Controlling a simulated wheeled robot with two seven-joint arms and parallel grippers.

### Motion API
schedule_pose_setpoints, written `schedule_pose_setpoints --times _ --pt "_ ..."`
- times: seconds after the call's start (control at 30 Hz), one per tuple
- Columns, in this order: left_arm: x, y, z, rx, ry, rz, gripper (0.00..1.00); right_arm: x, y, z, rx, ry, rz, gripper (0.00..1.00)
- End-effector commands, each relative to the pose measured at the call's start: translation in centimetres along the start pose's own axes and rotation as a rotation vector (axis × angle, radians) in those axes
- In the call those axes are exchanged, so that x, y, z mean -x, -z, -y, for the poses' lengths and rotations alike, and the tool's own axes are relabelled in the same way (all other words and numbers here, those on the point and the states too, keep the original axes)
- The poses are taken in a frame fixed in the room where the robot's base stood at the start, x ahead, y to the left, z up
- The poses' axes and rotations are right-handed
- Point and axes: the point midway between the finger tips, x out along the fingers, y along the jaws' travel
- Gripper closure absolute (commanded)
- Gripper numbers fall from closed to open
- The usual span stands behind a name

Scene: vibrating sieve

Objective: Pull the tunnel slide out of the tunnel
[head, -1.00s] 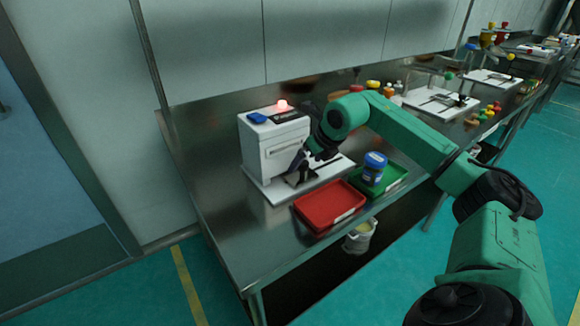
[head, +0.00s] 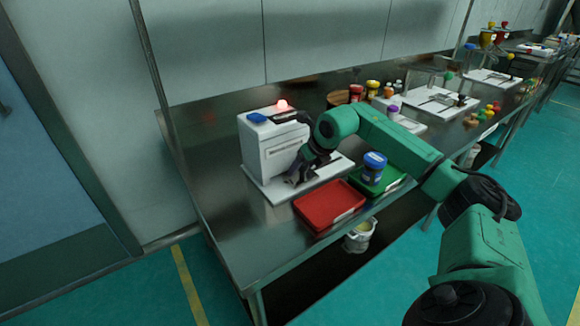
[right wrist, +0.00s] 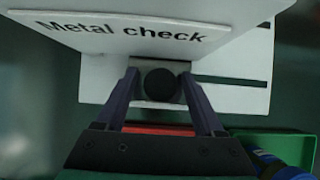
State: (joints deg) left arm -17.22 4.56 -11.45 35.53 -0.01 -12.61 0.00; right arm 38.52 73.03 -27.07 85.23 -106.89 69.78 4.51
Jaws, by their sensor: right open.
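The white box machine (head: 270,145), lettered "Metal check", stands at the left of the bench on a white base plate (head: 275,195); it also fills the top of the right wrist view (right wrist: 130,30). A grey piece with a dark round knob (right wrist: 160,86) lies at the machine's foot and seems to be the tunnel slide. My right gripper (right wrist: 160,74) is open, with one finger on each side of the knob; I cannot tell if they touch it. In the head view my right gripper (head: 297,177) is low over the base plate and hides the slide. My left gripper is out of view.
A red tray (head: 325,208) and a green tray (head: 395,186) holding a blue-lidded jar (head: 374,166) are in front of the base plate. Several small jars stand behind my arm.

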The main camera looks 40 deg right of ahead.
Motion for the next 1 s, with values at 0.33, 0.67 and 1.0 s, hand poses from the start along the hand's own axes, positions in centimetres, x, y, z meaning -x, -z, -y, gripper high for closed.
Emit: schedule_pose_setpoints --times 0.33,0.67,1.0 --pt "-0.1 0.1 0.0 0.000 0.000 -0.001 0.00 0.0 0.0 1.2 -0.001 0.002 -0.001 0.30" --pt "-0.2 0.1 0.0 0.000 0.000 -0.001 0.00 0.0 0.0 3.2 -0.002 0.002 0.000 0.30" --pt "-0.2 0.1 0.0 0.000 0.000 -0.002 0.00 0.0 0.0 5.2 -0.001 0.001 0.000 0.30"
